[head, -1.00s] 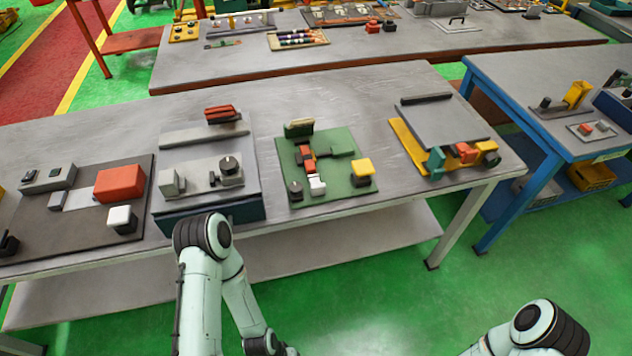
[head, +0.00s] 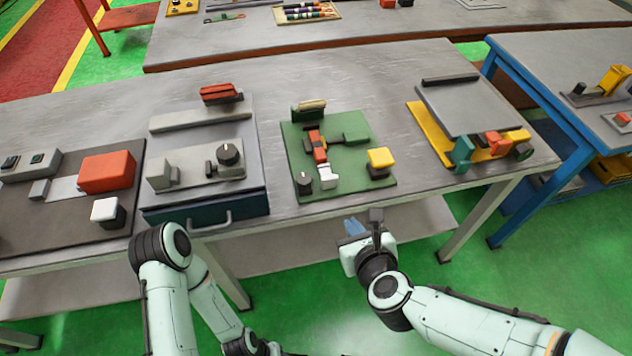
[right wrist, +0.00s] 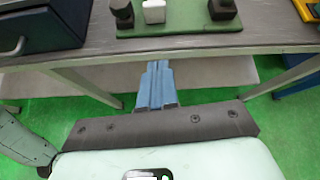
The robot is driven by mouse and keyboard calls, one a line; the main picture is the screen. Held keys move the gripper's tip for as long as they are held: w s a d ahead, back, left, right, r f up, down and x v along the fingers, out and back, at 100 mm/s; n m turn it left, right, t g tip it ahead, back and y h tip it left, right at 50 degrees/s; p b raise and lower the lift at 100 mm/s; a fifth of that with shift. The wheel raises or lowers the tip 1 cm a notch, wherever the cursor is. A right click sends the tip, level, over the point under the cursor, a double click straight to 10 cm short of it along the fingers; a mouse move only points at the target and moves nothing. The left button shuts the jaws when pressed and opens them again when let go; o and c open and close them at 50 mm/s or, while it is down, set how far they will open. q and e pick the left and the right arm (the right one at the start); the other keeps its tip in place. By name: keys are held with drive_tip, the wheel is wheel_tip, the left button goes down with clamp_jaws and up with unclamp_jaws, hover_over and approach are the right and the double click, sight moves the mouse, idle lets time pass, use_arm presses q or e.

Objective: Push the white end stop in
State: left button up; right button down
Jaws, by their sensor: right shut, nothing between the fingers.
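A small white block (head: 328,177), which looks like the white end stop, sits near the front of the green board (head: 349,187), at the front end of a red part (head: 318,146). In the right wrist view the white block (right wrist: 153,11) is at the top edge, cut off by the frame. My right gripper (head: 355,226) has its blue fingers shut and empty. It is in front of the table's front edge, apart from the block. In the right wrist view its fingertips (right wrist: 157,64) point toward the board. My left gripper is out of view; only my left arm shows.
A yellow-capped block (head: 380,159) and a dark knob (head: 303,181) stand on either side of the white block. A grey unit with a drawer (head: 207,212) is left of the board. A yellow-based fixture (head: 428,139) is to the right. Bare tabletop lies between them.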

drive_tip(key=r+m, duration=0.1)
drive_tip(key=r, duration=0.1)
drive_tip(key=b, duration=0.2)
approach(330, 182)
wheel_tip(330, 182, down, 4)
use_arm(q)
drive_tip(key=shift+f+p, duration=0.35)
drive_tip(key=shift+p, duration=0.4)
use_arm(e)
drive_tip(key=shift+w+a+r, duration=0.1)
drive_tip(key=shift+w+a, duration=0.2)
drive_tip(key=shift+w, duration=0.55)
drive_tip(key=shift+w+a+r, duration=0.1)
drive_tip(key=shift+w+a, duration=0.2)
drive_tip(key=shift+w, duration=0.55)
drive_tip(key=shift+w+a+r, duration=0.1)
drive_tip(key=shift+w+a, duration=0.15)
drive_tip(key=shift+w, duration=0.55)
